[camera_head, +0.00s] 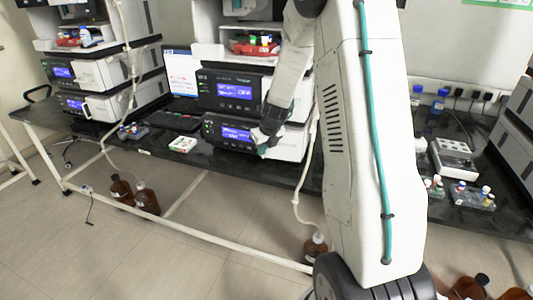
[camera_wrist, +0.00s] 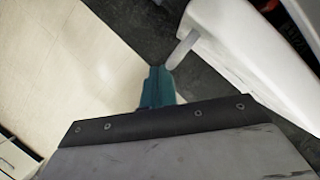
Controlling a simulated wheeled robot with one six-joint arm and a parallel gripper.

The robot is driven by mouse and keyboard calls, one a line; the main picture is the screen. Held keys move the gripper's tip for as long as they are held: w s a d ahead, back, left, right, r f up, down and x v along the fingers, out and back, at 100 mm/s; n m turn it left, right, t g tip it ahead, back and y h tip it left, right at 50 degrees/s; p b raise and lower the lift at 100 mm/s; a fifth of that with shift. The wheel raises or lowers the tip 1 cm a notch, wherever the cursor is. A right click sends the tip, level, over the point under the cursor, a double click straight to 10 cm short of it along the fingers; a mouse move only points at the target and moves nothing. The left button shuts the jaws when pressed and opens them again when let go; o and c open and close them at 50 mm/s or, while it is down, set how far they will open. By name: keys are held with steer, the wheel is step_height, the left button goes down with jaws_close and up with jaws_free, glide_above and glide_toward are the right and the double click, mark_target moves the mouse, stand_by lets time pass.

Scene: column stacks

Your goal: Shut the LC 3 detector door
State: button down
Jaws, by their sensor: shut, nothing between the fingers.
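The middle instrument stack (camera_head: 232,88) stands on the dark bench, with dark-fronted modules and lit blue displays. My gripper (camera_head: 262,143) is at the front of its lowest module (camera_head: 230,132), near the right end of the dark panel, and partly hides it. In the wrist view my gripper's teal fingertips (camera_wrist: 158,82) are together and empty. A white panel or housing (camera_wrist: 245,55) with a pale bar handle (camera_wrist: 184,48) is just up and right of them, apart from the fingertips. I cannot read an LC 3 label, nor tell how far the detector door stands open.
A second stack (camera_head: 85,70) stands at the left, with a keyboard (camera_head: 176,121) between the stacks. Brown bottles (camera_head: 147,198) stand on the floor below. Tubing (camera_head: 301,170) hangs right of my gripper.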

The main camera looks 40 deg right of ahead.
steer(key=shift+w+d, duration=0.35)
steer(key=shift+w, duration=0.4)
